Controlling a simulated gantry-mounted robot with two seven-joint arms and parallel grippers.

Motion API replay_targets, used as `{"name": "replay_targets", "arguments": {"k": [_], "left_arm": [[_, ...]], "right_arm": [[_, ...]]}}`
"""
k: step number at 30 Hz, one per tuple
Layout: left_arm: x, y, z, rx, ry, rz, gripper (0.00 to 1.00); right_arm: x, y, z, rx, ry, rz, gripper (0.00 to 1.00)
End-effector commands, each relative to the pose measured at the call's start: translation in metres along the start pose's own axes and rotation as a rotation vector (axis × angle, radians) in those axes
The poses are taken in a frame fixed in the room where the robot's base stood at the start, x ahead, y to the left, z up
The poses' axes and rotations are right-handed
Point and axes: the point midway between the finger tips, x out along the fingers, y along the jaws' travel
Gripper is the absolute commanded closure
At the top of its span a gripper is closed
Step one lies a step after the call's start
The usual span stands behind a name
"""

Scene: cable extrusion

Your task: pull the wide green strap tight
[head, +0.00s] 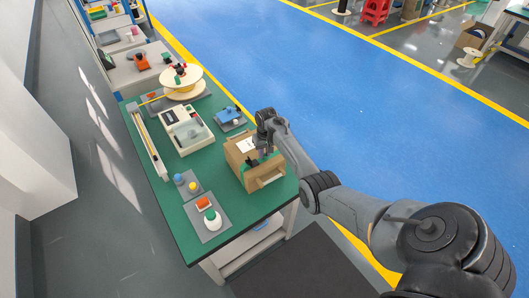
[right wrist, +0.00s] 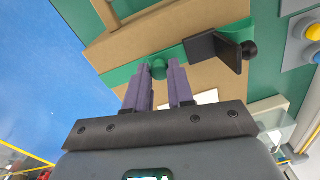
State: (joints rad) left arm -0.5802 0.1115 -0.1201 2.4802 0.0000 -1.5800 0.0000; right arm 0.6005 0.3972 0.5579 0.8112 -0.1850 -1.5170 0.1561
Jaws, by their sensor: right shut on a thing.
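The wide green strap (right wrist: 122,75) runs across a cardboard box (head: 262,180); in the right wrist view the box (right wrist: 150,35) fills the middle. A black buckle-like piece (right wrist: 212,46) with a dark round knob sits on the strap. My right gripper (right wrist: 158,72) is shut on a round green piece at the strap, held between its two purple fingertips. In the head view my right gripper (head: 264,142) is at the top of the box, its fingertips hard to make out. My left gripper is not in view.
The box stands near the front right edge of a green-topped table (head: 165,205). A beige machine (head: 186,130) and a cable spool (head: 182,78) stand farther back.

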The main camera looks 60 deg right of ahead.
Motion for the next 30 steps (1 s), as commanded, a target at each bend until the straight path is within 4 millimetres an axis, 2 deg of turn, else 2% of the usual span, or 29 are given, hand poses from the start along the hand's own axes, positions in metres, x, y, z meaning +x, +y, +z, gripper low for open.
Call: {"name": "replay_targets", "arguments": {"k": [5, 14, 22, 23, 24, 27, 30], "left_arm": [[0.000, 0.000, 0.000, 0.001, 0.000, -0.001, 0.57], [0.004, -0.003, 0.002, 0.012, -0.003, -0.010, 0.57], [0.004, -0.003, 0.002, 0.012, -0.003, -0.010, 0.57], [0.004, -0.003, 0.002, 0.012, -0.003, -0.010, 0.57], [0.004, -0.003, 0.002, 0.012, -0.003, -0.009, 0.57], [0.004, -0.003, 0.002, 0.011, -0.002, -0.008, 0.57], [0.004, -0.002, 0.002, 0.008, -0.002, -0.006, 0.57]], "right_arm": [[0.000, 0.003, -0.001, 0.001, 0.000, 0.001, 1.00], [-0.001, 0.048, -0.009, 0.004, 0.000, 0.002, 1.00], [0.000, 0.049, -0.010, 0.002, 0.001, 0.001, 1.00], [0.000, 0.049, -0.009, 0.002, 0.000, 0.001, 0.76], [0.000, 0.049, -0.009, 0.002, 0.000, 0.001, 0.70], [-0.001, 0.049, -0.009, 0.001, 0.000, 0.001, 0.55], [-0.001, 0.049, -0.010, 0.001, 0.000, 0.001, 0.52]]}}
